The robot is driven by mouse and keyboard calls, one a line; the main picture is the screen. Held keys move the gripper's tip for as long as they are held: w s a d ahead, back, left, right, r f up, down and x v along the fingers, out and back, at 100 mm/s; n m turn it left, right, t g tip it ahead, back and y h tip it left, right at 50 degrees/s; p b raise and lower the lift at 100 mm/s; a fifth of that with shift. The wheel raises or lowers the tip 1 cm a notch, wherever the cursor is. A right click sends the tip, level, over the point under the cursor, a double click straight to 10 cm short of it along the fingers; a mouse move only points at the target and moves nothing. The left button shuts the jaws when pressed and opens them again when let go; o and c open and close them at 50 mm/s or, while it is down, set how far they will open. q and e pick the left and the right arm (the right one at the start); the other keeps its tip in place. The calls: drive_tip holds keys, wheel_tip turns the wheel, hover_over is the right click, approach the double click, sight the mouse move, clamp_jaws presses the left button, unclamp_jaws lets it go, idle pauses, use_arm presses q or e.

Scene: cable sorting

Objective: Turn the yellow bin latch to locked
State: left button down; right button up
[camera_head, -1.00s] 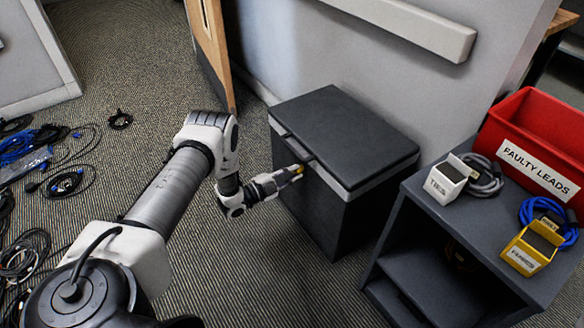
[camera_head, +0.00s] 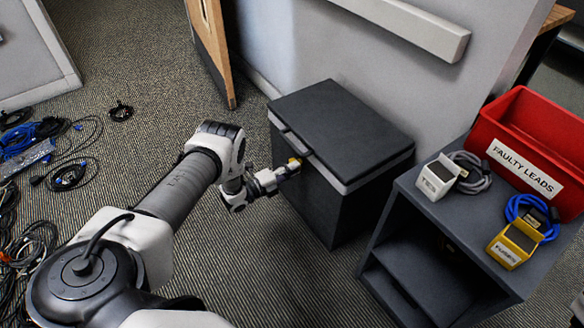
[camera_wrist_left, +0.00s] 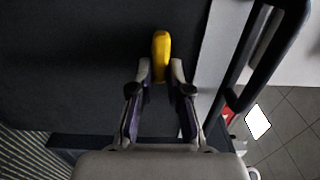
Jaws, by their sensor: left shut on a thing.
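The bin (camera_head: 352,128) is a dark box with a flat dark lid and a pale band under the lid. Its yellow latch (camera_head: 294,161) is on the front face, below the lid handle (camera_head: 296,143). My left gripper (camera_head: 288,168) is at the front face, shut on the latch. In the left wrist view the latch (camera_wrist_left: 161,48) sticks out beyond the fingertips of the left gripper (camera_wrist_left: 160,72), lined up with them. The fingers hide its lower end. Whether the latch is locked cannot be told. My right gripper is not in view.
A dark shelf unit (camera_head: 408,250) stands right of the bin, carrying a red "FAULTY LEADS" crate (camera_head: 488,148), a white holder (camera_head: 437,178) and a yellow holder (camera_head: 513,243) with cables. Loose cables (camera_head: 70,175) lie on the floor at left. A wooden door edge (camera_head: 213,50) stands behind.

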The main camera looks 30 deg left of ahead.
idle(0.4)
use_arm(q)
drive_tip(key=c, duration=1.1)
unclamp_jaws()
drive_tip(key=v, duration=1.2)
drive_tip(key=shift+f, duration=0.1)
